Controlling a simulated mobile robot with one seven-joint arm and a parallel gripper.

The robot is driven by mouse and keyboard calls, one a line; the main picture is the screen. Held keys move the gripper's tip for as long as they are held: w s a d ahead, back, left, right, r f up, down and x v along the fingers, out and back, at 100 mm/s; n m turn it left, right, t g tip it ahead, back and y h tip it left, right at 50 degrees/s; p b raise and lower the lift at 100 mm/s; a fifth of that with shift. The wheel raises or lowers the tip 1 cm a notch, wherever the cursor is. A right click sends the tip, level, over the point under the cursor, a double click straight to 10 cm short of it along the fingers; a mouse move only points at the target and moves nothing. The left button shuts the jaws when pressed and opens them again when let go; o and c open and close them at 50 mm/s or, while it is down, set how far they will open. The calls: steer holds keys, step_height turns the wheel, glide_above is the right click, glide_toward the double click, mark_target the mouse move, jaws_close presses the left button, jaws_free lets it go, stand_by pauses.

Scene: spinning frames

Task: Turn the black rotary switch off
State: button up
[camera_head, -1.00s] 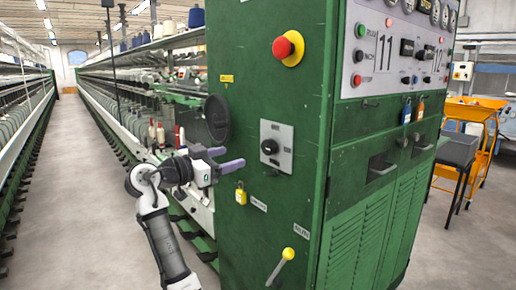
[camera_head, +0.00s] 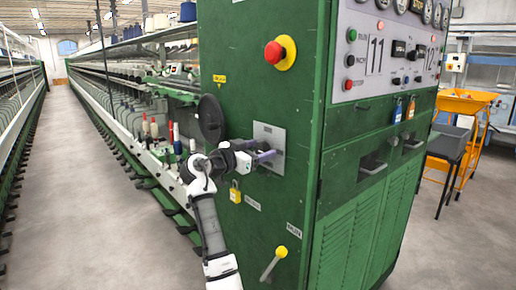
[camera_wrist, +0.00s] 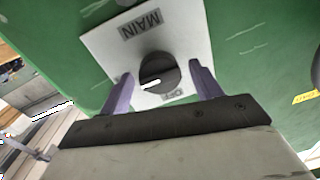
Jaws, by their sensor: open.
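The black rotary switch (camera_wrist: 158,72) is a round knob on a pale square plate (camera_wrist: 105,42), with MAIN and OFF labels that appear upside down in the wrist view. A white mark shows on the knob's lower left part. My gripper (camera_wrist: 160,71) is open, with one purple finger on each side of the knob and gaps visible between them and it. Contact cannot be told. In the head view, my gripper (camera_head: 266,157) is in front of the plate (camera_head: 275,132) on the green cabinet, and it hides the knob.
A red emergency button (camera_head: 274,53) is above the plate. A yellow padlock (camera_head: 235,193) hangs below left, and a yellow-knobbed lever (camera_head: 281,252) sticks out lower down. A dark round disc (camera_head: 211,118) stands at the cabinet's left edge. Open floor lies at left.

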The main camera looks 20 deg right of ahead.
steer(key=c, duration=1)
steer(key=shift+o, duration=0.2)
steer(key=n+p, duration=0.1)
steer(key=n, duration=0.3)
steer(key=shift+w+r+n+g, duration=0.1)
steer(key=shift+r+n+g, duration=0.05)
steer(key=shift+n+g, duration=0.2)
steer(key=n+p, duration=0.2)
steer(key=n, duration=0.2)
steer(key=shift+a+n, duration=0.1)
steer(key=shift+n, duration=0.15)
steer(key=n+p, duration=0.2)
steer(key=n, duration=0.2)
steer(key=shift+w+g+p, duration=0.1)
steer(key=shift+g+p, duration=0.15)
steer(key=shift+p, duration=0.15)
steer(key=shift+n+p, duration=1.2)
steer(key=shift+n, duration=0.7)
steer(key=shift+f, duration=0.2)
